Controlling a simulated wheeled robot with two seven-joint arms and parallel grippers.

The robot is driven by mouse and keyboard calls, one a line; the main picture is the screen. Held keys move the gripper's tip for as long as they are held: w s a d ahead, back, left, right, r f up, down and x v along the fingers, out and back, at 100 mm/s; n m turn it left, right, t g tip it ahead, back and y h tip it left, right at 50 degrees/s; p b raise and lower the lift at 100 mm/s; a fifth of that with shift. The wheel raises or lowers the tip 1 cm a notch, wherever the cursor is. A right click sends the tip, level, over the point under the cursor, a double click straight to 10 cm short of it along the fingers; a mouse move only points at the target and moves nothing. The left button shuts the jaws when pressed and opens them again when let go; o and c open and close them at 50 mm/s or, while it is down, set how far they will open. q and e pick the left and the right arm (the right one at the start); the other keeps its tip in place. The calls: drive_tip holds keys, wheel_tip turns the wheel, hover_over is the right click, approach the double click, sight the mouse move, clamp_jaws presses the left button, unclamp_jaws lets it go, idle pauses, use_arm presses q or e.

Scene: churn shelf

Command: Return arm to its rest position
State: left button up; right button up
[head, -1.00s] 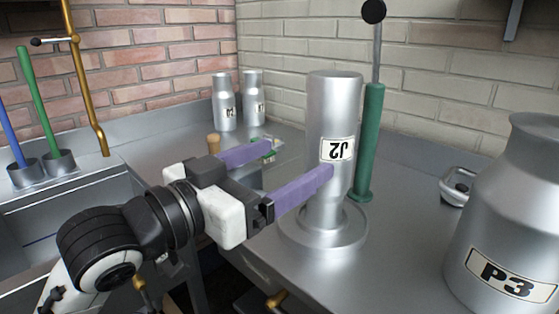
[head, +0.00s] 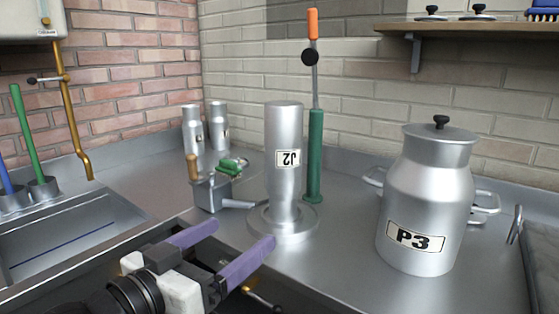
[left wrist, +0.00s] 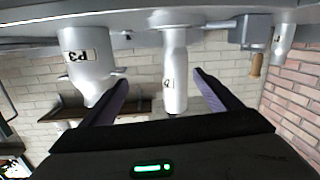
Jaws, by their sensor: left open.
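My left gripper (head: 222,249) is open and empty, low at the front edge of the metal counter in the head view. Its two purple fingers are spread apart. The J2 cylinder (head: 285,184) stands on a round base on the counter, just beyond the fingers; its label reads upside down. In the left wrist view the J2 cylinder (left wrist: 174,70) shows between the spread fingers (left wrist: 165,85), apart from them. My right gripper is not in view.
The lidded P3 can (head: 426,204) stands on the counter (head: 330,255) at right. Two small cans (head: 193,130) are at the back. A sink (head: 75,235) lies left; a shelf (head: 450,32) hangs upper right.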

use_arm(q)
drive_tip(key=s+a+f+n+g+y+p, duration=0.1)
drive_tip(key=s+a+f+y+p, duration=0.1)
drive_tip(key=f, duration=0.8)
drive_tip(key=s+a+f+n+g+y+p, duration=0.1)
drive_tip(key=s+a+f+n+y+p, duration=0.15)
drive_tip(key=f, duration=0.75)
drive_tip(key=s+a+f+g+y+p, duration=0.2)
drive_tip(key=s+a+f+g+p, duration=0.1)
drive_tip(key=s+f, duration=1.3)
drive_tip(key=shift+s+a+g, duration=0.2)
drive_tip(key=shift+s+g, duration=0.2)
drive_tip(key=shift+s, duration=0.25)
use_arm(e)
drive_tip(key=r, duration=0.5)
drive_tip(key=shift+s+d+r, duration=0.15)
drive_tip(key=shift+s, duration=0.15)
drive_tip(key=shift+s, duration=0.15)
